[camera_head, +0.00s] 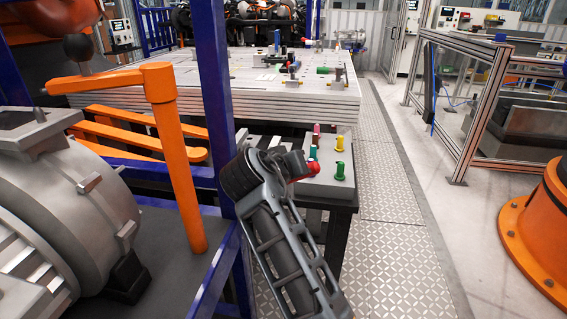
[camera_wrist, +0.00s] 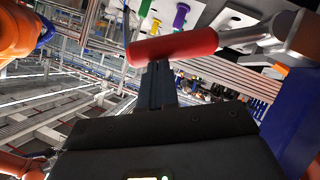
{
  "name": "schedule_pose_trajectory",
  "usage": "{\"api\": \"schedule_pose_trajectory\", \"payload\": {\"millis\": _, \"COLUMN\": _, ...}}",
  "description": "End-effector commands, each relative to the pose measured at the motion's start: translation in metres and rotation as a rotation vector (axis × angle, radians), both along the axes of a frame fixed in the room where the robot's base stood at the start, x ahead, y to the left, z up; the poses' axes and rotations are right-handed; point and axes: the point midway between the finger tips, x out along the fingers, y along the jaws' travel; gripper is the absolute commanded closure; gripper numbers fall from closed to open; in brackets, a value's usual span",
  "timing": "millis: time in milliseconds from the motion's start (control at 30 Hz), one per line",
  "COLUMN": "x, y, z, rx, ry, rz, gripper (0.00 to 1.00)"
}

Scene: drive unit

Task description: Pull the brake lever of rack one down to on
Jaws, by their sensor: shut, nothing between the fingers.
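A lever with a red grip (camera_wrist: 172,46) and a grey metal rod lies across the upper part of the wrist view. I take it to be the brake lever. Its rod runs right to a grey metal fitting (camera_wrist: 305,38). My gripper (camera_wrist: 157,68) is shut and empty. Its dark fingertips are right at the red grip, seemingly touching it, but contact is not certain. In the head view, my gripper is beside the red grip (camera_head: 313,168), at the edge of a pale box. My own wrist and arm hide the lever's rod there. No marking for on is readable.
The pale box (camera_head: 318,184) carries several coloured knobs. An orange post (camera_head: 178,160) with a side arm and a blue frame post (camera_head: 213,85) stand to the left. A stack of pale plates (camera_head: 215,80) lies behind. The patterned floor strip (camera_head: 385,190) at right is clear.

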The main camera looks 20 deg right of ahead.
Motion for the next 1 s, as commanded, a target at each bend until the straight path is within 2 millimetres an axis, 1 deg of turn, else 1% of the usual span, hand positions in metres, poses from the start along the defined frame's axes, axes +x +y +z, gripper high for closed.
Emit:
{"api": "schedule_pose_trajectory", "payload": {"millis": 33, "x": -0.003, "y": -0.005, "z": -0.009, "rx": 0.038, "ry": -0.023, "rz": -0.001, "gripper": 1.00}}
{"api": "schedule_pose_trajectory", "payload": {"millis": 300, "x": -0.014, "y": -0.023, "z": -0.040, "rx": 0.259, "ry": -0.151, "rz": -0.001, "gripper": 1.00}}
{"api": "schedule_pose_trajectory", "payload": {"millis": 467, "x": -0.018, "y": -0.031, "z": -0.060, "rx": 0.386, "ry": -0.225, "rz": -0.002, "gripper": 1.00}}
{"api": "schedule_pose_trajectory", "payload": {"millis": 700, "x": -0.021, "y": -0.035, "z": -0.086, "rx": 0.549, "ry": -0.317, "rz": -0.001, "gripper": 1.00}}
{"api": "schedule_pose_trajectory", "payload": {"millis": 1000, "x": -0.021, "y": -0.036, "z": -0.103, "rx": 0.673, "ry": -0.390, "rz": -0.001, "gripper": 1.00}}
